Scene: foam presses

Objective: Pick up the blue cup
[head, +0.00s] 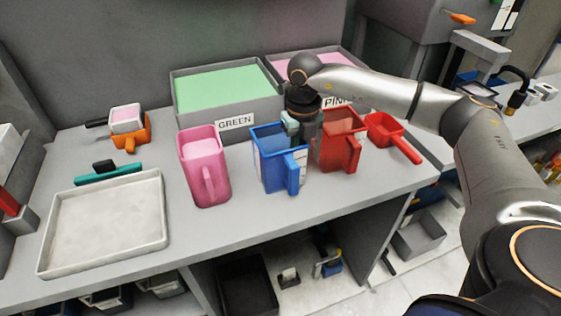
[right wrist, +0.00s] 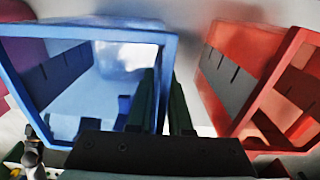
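The blue cup (head: 277,163) stands upright on the grey table, its handle facing the front right. My right gripper (head: 303,128) reaches down at its back right rim; its fingertips are partly hidden in the head view. In the right wrist view, the fingers (right wrist: 164,105) lie on either side of one wall of the blue cup (right wrist: 88,32), one inside the opening and one outside. They sit close against the wall, with little gap. The cup looks empty inside. My left gripper is not in view.
The red cup (head: 338,150) stands close to the right of the gripper, also in the wrist view (right wrist: 262,50). A pink cup (head: 205,160) stands left. Behind are bins labelled GREEN (head: 212,127) and PINK (head: 345,106). A red scoop (head: 395,138) lies right, a white tray (head: 155,238) left.

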